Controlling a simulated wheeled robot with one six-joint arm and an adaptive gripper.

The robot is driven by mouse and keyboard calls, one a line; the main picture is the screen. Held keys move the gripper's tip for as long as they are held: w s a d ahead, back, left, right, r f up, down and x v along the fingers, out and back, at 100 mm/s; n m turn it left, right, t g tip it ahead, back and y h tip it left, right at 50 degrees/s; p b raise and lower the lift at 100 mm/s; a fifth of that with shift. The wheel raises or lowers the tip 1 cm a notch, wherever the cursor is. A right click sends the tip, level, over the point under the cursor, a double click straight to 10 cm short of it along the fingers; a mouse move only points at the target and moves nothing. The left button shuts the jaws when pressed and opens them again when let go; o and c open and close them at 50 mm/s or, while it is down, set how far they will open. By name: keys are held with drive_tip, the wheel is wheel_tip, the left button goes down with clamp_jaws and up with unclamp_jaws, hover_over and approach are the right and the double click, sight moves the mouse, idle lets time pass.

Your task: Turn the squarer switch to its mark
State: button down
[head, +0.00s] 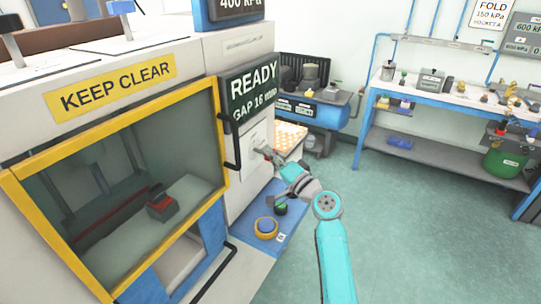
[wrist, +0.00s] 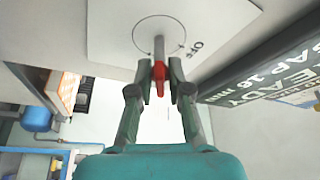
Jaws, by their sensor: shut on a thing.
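The squarer switch (wrist: 159,72) is a grey stem with a red tip, standing out from a white plate (wrist: 108,25) with a thin printed circle and the word OFF at the right. In the wrist view my gripper (wrist: 158,80) is shut on the switch, one finger on each side of its red end. In the head view my gripper (head: 264,152) reaches the white plate (head: 257,133) on the machine's front, below the READY display. The switch is too small to make out there. I cannot tell which printed sign is its mark.
The READY, GAP 16 mm display (head: 251,88) hangs above the switch and is close on the right in the wrist view. A dark handle (head: 230,141) is just left. A blue shelf (head: 265,222) with round buttons lies below. Open floor (head: 400,230) is to the right.

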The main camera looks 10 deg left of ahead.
drive_tip(key=n+y, duration=0.1)
drive_tip(key=n, duration=0.3)
drive_tip(key=n+g+y, duration=0.1)
drive_tip(key=n+y, duration=0.1)
drive_tip(key=n, duration=0.1)
drive_tip(key=shift+n, duration=0.4)
drive_tip(key=n+g+y, duration=0.1)
drive_tip(key=n, duration=0.2)
drive_tip(key=n+g, duration=0.1)
drive_tip(key=n, duration=0.2)
drive_tip(key=n+g+y, duration=0.1)
drive_tip(key=n+g, duration=0.1)
drive_tip(key=n, duration=0.1)
drive_tip(key=shift+y, duration=0.3)
drive_tip(key=shift+f, duration=0.1)
drive_tip(key=c, duration=1.1)
unclamp_jaws()
drive_tip(key=shift+d, duration=0.15)
drive_tip(key=v, duration=1.1)
drive_tip(key=shift+d+f, duration=0.2)
drive_tip(key=shift+d, duration=0.1)
